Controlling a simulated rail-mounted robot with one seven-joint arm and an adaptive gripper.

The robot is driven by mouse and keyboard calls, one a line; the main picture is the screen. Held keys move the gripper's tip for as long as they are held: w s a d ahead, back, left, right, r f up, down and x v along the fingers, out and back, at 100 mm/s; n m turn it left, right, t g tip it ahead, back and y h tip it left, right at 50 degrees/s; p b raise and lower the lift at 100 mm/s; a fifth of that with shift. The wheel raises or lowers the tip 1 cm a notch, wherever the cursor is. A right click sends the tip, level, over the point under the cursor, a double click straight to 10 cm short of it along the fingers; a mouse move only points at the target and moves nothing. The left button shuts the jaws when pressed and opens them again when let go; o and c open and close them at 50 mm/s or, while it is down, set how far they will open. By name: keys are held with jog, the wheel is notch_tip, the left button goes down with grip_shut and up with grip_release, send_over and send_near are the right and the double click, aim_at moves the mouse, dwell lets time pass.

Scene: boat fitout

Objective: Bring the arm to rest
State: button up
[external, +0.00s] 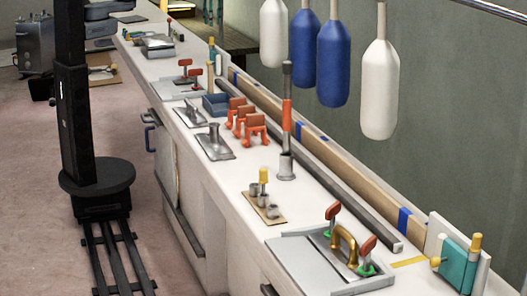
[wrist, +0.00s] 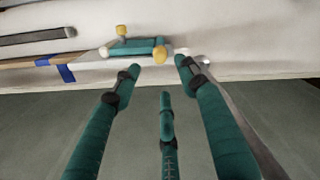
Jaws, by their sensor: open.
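My gripper (wrist: 158,72) shows in the wrist view as teal fingers with black bands. The fingers are spread apart with nothing held between them. Beyond the fingertips is a teal block (wrist: 133,48) with yellow knobs, by the counter's edge; I cannot tell how far away it is. A similar teal block (external: 455,262) with a yellow-topped peg stands at the right end of the counter in the external view. My black column stands at the left there, with part of my arm at the top edge. My gripper is not visible in the external view.
The long white counter (external: 325,205) carries a grey hatch plate (external: 300,262) with red-handled clamps, orange clips (external: 252,127), metal fittings and a blue tray (external: 215,104). White and blue fenders (external: 381,90) hang above it.

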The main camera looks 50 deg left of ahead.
aim_at(212, 38)
jog(key=shift+f, duration=0.15)
notch_tip(212, 38, down, 12)
jog(key=shift+r, duration=0.1)
jog(key=shift+r+p, duration=0.8)
jog(key=shift+r, duration=0.1)
jog(key=shift+r+p, duration=0.6)
jog(key=shift+r, duration=0.25)
jog(key=shift+f, duration=0.1)
